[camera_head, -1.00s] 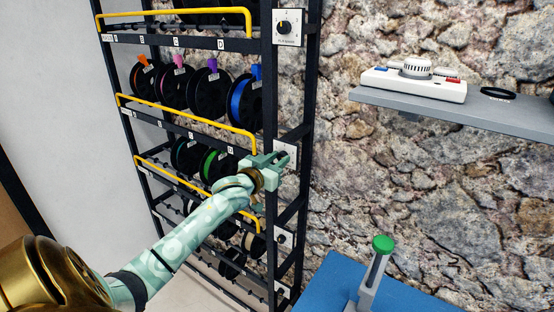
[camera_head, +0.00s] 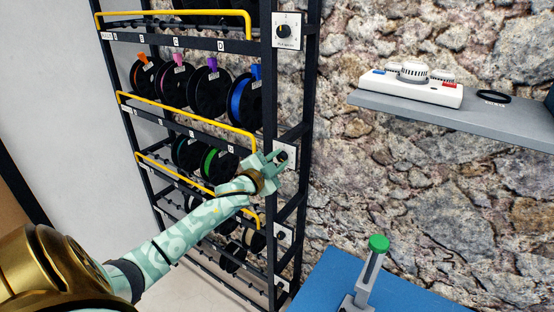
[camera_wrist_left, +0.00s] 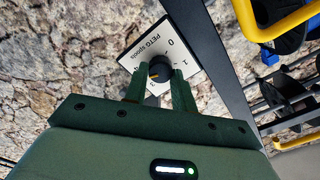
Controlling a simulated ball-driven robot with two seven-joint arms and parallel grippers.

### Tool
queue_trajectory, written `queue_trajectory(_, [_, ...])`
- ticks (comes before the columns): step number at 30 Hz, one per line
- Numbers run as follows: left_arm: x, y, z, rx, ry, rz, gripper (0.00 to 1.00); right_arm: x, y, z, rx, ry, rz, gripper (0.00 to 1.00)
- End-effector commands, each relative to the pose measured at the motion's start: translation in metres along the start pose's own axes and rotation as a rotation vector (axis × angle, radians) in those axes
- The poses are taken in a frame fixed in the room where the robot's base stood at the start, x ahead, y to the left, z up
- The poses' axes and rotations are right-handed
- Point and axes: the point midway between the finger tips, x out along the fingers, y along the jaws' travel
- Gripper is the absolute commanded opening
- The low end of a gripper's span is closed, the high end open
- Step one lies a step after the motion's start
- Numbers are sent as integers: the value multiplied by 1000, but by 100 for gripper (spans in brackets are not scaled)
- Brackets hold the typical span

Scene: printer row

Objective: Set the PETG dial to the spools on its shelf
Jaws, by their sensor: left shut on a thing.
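The PETG dial is a black knob (camera_wrist_left: 160,68) with a yellow mark on a white plate (camera_wrist_left: 145,48) that reads PETG spools. My left gripper (camera_wrist_left: 160,88) is shut on the knob, one finger on each side. In the head view this gripper (camera_head: 278,159) is at the plate (camera_head: 290,152) on the rack's right post. At about that level, the shelf holds orange, pink, purple and blue-tagged spools (camera_head: 208,93). My right gripper is not in view.
The black rack (camera_head: 269,100) has yellow rails (camera_head: 185,115) and more spools (camera_head: 187,152) below. Another dial (camera_head: 285,31) is above. A grey wall shelf (camera_head: 450,112) holds a white device (camera_head: 410,85). A blue surface (camera_head: 400,290) bears a green-topped stand (camera_head: 378,244).

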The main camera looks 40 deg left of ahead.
Motion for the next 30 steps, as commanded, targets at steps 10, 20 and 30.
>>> queue_trajectory(10, [0,0,0,140,1,-1,3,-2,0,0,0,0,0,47])
queue_trajectory(20, [0,0,0,165,1,-1,3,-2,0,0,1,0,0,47])
queue_trajectory(30, [0,0,0,164,0,-1,47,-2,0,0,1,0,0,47])
